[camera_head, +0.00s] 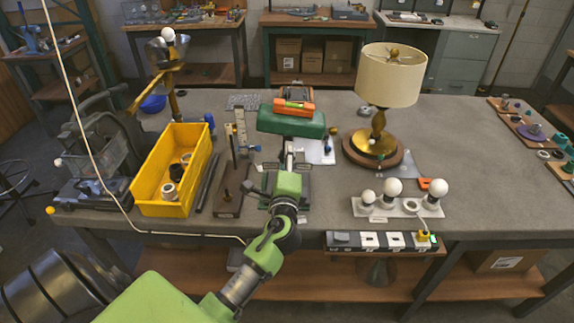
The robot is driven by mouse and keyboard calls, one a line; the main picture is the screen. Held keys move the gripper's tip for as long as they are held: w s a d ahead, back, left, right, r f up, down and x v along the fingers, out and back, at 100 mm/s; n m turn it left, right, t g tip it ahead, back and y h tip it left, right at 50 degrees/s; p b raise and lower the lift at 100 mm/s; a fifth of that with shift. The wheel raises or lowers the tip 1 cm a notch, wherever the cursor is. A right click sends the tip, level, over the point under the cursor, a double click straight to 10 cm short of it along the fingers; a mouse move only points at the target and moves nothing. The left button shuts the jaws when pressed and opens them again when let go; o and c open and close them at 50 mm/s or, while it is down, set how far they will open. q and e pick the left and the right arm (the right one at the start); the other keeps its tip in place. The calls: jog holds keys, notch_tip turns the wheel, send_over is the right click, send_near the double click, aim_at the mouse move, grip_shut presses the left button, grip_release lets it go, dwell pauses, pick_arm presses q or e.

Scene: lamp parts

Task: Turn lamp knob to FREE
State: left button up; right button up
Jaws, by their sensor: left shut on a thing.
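My left arm comes in from the lower left, and my left gripper (289,150) is in the middle of the bench. It is shut on a small part that its own fingers hide. It is just in front of a green block-like fixture (290,124); I cannot tell whether they touch. A brass lamp with a cream shade (391,76) stands upright on a round dark wooden base (350,154), right of the gripper. A lamp knob and any FREE marking are too small or hidden to make out. My right gripper is not in view.
An orange level (294,107) lies on the green fixture. A yellow bin (153,192) with small parts stands left. A white plate (372,211) with several round bulbs lies front right, above a power strip (342,240). A thin cord (80,110) crosses at left.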

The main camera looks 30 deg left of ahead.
pick_arm(q)
jog(key=n+b, duration=0.4)
jog(key=n, duration=0.1)
jog(key=shift+f+n, duration=0.2)
jog(key=shift+n, duration=0.1)
jog(key=shift+r+n+b, duration=0.15)
jog(key=shift+n+b, duration=0.95)
jog(key=shift+n, duration=1.3)
jog(key=o, duration=1.1)
jog(key=shift+r, duration=0.1)
notch_tip(320, 180, up, 10)
jog(key=shift+s+f, duration=0.1)
jog(key=shift+f, duration=0.05)
